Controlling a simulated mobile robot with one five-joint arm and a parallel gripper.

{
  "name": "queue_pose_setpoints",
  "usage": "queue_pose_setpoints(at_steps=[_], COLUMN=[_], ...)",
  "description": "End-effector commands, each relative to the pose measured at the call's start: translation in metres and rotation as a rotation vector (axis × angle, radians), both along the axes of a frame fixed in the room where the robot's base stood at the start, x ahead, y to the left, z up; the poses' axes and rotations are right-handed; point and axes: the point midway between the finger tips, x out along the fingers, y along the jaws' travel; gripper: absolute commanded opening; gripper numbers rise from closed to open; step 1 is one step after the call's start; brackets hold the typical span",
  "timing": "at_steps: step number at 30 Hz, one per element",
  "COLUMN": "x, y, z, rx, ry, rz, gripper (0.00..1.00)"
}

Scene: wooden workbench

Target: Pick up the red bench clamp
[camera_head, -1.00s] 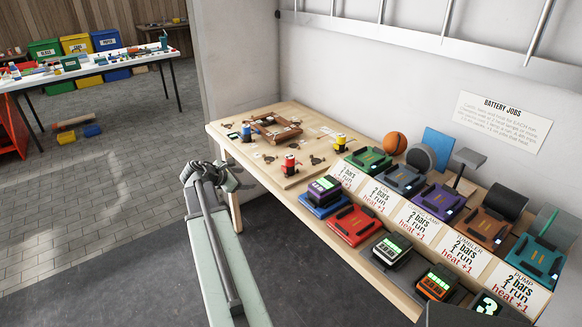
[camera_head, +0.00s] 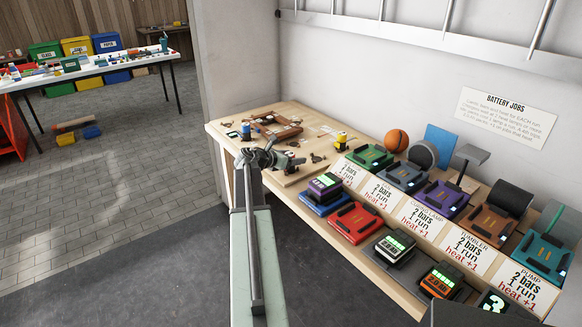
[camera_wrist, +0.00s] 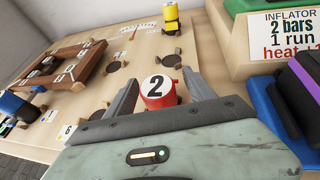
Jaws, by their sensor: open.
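The fingers are apart, with a visible gap on each side of the clamp. The lower part of the clamp is hidden behind my gripper's body.
A yellow clamp (camera_wrist: 171,20) stands farther back and a blue one (camera_wrist: 18,105) at the left. A wooden frame (camera_wrist: 70,62) lies at the left back. Battery docks and sign cards, including a red dock (camera_head: 356,222), fill the right of the bench.

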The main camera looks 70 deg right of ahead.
Motion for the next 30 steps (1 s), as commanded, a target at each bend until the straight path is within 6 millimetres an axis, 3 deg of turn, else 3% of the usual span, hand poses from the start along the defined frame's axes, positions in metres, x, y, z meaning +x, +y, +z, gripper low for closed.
queue_pose_setpoints(at_steps=[2, 8, 15, 25, 30], x=[-0.003, -0.005, -0.005, -0.005, -0.006], y=[-0.011, -0.011, -0.011, -0.011, -0.011], z=[-0.006, -0.004, -0.004, -0.002, 0.011], rx=[0.000, 0.000, 0.000, -0.001, -0.001], ry=[-0.001, -0.001, -0.001, 0.000, 0.000], rz=[-0.001, 0.000, -0.001, -0.002, -0.002], gripper=[0.63, 0.63, 0.00, 0.00, 0.00])
